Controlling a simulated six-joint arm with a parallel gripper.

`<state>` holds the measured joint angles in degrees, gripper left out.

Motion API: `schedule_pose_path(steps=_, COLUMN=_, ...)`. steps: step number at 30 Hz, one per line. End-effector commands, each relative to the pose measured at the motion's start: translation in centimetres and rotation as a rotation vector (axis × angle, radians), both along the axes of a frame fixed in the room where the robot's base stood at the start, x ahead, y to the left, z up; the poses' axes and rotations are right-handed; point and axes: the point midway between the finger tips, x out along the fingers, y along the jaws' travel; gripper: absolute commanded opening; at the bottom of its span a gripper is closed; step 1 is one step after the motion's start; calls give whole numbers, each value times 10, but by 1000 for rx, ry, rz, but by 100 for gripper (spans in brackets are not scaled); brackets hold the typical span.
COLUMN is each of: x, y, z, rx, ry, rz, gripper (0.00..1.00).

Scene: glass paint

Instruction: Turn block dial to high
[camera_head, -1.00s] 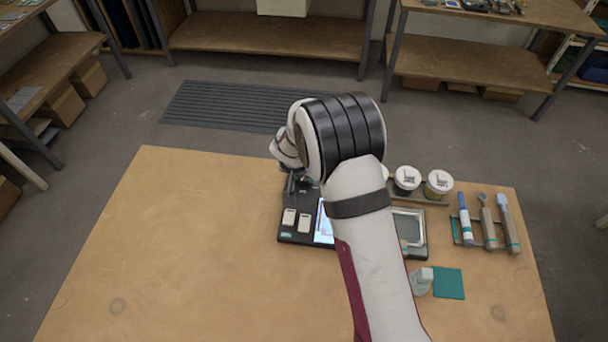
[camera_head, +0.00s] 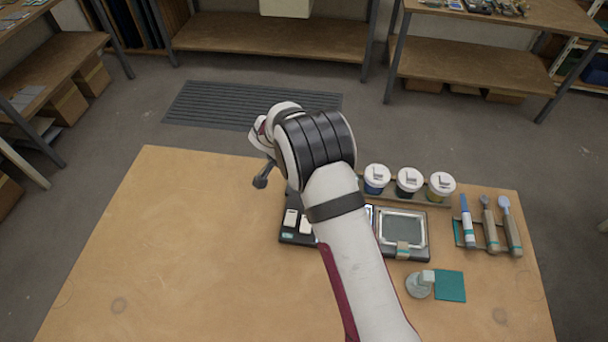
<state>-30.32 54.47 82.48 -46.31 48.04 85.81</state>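A black device (camera_head: 297,239) with two white rocker-like pieces lies near the middle of the table. My arm covers most of it, and I cannot make out a dial on it. My gripper (camera_head: 261,182) shows only as a small dark tip left of my wrist, beyond and to the left of the device's visible corner. It appears to be apart from the device. Its fingers are too small and hidden to tell open from shut.
A framed dark panel (camera_head: 403,228) lies right of my arm. Several lidded paint jars (camera_head: 409,181) stand behind it. A stamp-like tool (camera_head: 419,284) sits beside a teal pad (camera_head: 450,286). Brush-like tools (camera_head: 489,224) lie in a holder at right. The left table (camera_head: 170,240) is clear.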

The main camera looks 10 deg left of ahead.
Motion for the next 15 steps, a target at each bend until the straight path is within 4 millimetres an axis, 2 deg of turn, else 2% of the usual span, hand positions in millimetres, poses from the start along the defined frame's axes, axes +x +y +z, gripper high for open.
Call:
schedule_pose_path(steps=14, x=-1, y=1, z=-1, rx=2, ry=2, rz=-12, gripper=0)
schedule_pose_path(steps=15, x=-1, y=1, z=-1, rx=2, ry=2, rz=-12, gripper=43)
